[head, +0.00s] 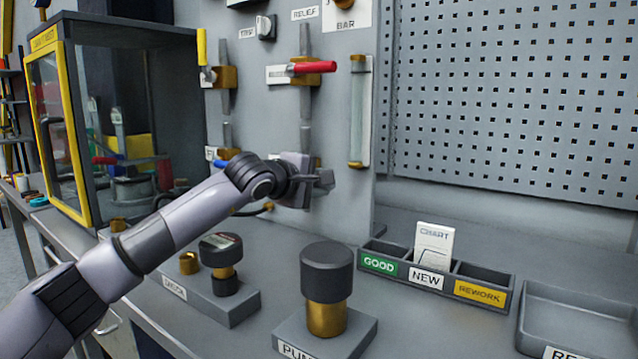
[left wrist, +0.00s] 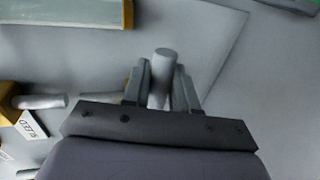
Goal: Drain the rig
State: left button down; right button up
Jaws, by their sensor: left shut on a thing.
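My left arm reaches across the bench to the lower part of the grey valve panel (head: 262,110). My left gripper (head: 322,182) is at the panel, below the red-handled valve (head: 312,67), whose lever lies horizontal. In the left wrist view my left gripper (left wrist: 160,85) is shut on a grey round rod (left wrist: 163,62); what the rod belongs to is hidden. A yellow lever (head: 202,47) stands upright on the upper left valve. A blue lever (head: 222,163) below it is partly hidden by my arm. My right gripper is not in view.
A pump block with a black-capped brass post (head: 326,285) and a smaller block with a dark gauge (head: 221,250) stand in front. A sorting tray (head: 430,290) and another tray (head: 580,315) are at right. A yellow-framed cabinet (head: 60,130) stands at left.

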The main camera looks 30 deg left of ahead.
pick_arm(q)
jog(key=shift+f, duration=0.15)
jog(key=c, duration=1)
grip_release()
jog(key=v, duration=0.7)
jog(key=shift+b, duration=0.4)
